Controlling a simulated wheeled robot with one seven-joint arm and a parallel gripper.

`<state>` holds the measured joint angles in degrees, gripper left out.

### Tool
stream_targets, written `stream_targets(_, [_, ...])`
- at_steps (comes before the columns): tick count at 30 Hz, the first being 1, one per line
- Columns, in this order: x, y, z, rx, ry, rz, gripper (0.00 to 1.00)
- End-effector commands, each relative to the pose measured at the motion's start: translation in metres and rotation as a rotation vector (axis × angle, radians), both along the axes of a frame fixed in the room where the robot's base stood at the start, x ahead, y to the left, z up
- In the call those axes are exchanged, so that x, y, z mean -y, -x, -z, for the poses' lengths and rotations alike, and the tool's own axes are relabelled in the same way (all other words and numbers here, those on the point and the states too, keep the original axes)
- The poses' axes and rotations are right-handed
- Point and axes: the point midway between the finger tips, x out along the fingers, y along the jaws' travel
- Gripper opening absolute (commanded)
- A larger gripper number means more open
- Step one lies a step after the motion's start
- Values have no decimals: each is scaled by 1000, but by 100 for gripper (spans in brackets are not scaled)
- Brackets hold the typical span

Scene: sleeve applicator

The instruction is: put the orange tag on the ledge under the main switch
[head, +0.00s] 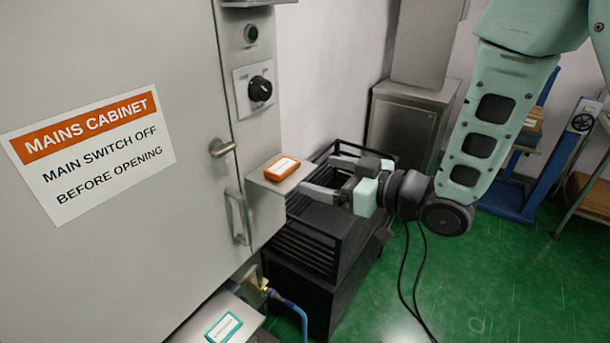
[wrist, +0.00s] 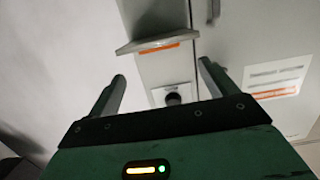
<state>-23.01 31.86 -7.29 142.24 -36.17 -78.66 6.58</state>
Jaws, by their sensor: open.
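The orange tag (head: 281,168) with a white label lies flat on the small grey ledge (head: 262,183) that juts from the cabinet under the main switch (head: 260,88), a black rotary knob on a pale plate. My gripper (head: 320,175) is open and empty, just right of the ledge and apart from the tag. In the wrist view, which looks upside down, the ledge (wrist: 150,45) crosses near the top between the open fingers, with an orange strip of the tag (wrist: 160,50) along it. The main switch (wrist: 173,98) shows below it.
A teal tag (head: 223,328) lies on a lower grey surface (head: 190,330). A black slatted rack (head: 318,245) stands below my gripper. Cables hang beneath my wrist.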

Motion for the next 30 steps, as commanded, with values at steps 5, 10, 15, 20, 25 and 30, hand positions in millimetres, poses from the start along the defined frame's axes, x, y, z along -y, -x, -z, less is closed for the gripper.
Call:
stream_targets(5, [17, 12, -3, 1, -1, 2, 85])
stream_targets(10, [20, 15, -4, 1, -1, 1, 85])
stream_targets(15, [18, 14, -1, -31, 60, 29, 85])
stream_targets(20, [17, 19, 9, -150, 234, 106, 85])
stream_targets(25, [25, 49, 21, -348, 442, 186, 85])
stream_targets(30, [37, 106, 25, -578, 637, 223, 85])
